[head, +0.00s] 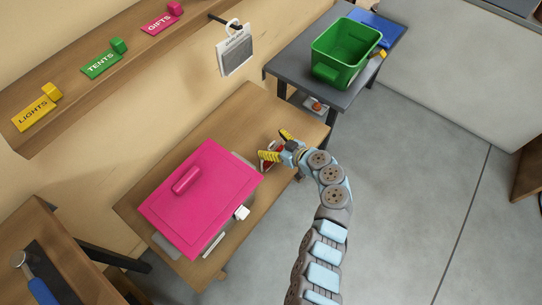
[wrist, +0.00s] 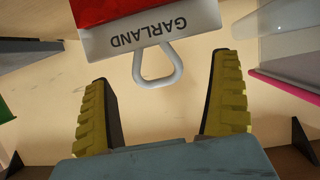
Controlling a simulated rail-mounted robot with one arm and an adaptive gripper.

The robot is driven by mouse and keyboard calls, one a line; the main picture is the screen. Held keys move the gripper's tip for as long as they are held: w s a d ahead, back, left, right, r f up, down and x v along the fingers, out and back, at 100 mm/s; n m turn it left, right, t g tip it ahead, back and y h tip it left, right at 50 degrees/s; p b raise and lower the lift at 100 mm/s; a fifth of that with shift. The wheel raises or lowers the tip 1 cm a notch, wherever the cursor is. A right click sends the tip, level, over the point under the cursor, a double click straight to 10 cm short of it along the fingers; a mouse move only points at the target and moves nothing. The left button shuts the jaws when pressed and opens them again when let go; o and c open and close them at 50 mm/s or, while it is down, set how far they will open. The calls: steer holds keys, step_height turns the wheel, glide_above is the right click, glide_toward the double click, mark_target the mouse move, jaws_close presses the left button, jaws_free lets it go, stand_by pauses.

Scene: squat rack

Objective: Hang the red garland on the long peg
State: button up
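The red garland (wrist: 110,10) shows in the wrist view as a red pack with a pale header marked GARLAND and a pale loop (wrist: 140,68). The loop extends between the two yellow fingers of my gripper (wrist: 164,85), which are spread wide with a gap on each side of it. In the head view my gripper (head: 276,146) is low over the wooden table, and the garland is mostly hidden by the fingers. A dark peg (head: 221,20) sticks out from the wall, with a grey-and-white labelled pack (head: 235,53) hanging on it.
A box with a pink lid (head: 200,195) stands on the wooden table (head: 257,105), left of my gripper. A green bin (head: 345,52) stands on the grey table (head: 290,68) beyond. A wall shelf (head: 60,75) holds LIGHTS, TENTS and GIFTS signs.

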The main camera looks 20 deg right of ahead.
steer(key=c, duration=1.3)
steer(key=shift+r, duration=0.6)
steer(key=shift+r+p, duration=1.7)
steer(key=shift+r, duration=2.8)
